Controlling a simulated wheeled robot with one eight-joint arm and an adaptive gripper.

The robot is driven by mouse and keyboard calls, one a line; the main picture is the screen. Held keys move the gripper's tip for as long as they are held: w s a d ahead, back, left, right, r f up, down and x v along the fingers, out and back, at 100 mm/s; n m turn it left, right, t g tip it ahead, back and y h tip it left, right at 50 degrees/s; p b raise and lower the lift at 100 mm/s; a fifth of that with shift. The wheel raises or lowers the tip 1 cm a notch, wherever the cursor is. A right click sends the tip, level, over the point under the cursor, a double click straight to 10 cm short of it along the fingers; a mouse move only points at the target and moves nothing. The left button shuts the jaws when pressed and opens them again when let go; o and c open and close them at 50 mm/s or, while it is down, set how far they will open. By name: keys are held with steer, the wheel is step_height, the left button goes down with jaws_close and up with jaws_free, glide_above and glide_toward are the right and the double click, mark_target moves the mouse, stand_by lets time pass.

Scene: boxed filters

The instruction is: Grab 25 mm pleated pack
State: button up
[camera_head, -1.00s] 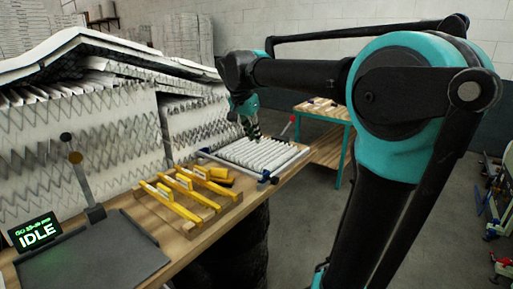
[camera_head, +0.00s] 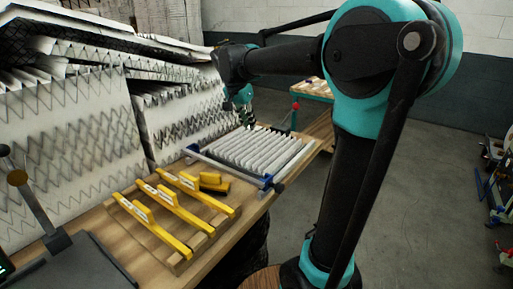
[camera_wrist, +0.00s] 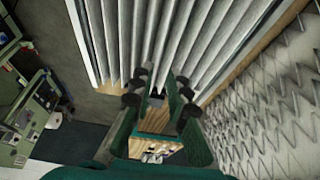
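A white pleated pack (camera_head: 258,150) lies flat on the wooden bench, inside a frame with blue corner pieces. Its long pale pleats (camera_wrist: 150,40) fill the top of the wrist view. My gripper (camera_head: 246,115) is above the far left end of this pack in the head view. In the wrist view my gripper (camera_wrist: 160,92) has its dark fingertips apart with nothing between them. The fingertips overlap the near end of the pleats in the picture; I cannot tell whether they touch. The pack's thickness cannot be read.
Large zigzag pleated filters (camera_head: 65,135) stand along the bench's left side, close to the arm. A teal-framed table (camera_head: 312,90) stands behind. The floor at right is mostly clear.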

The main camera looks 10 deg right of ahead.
mark_target(255, 144)
steer(key=x, duration=1.1)
steer(key=shift+a, duration=0.1)
steer(key=shift+c, duration=0.4)
jaws_close()
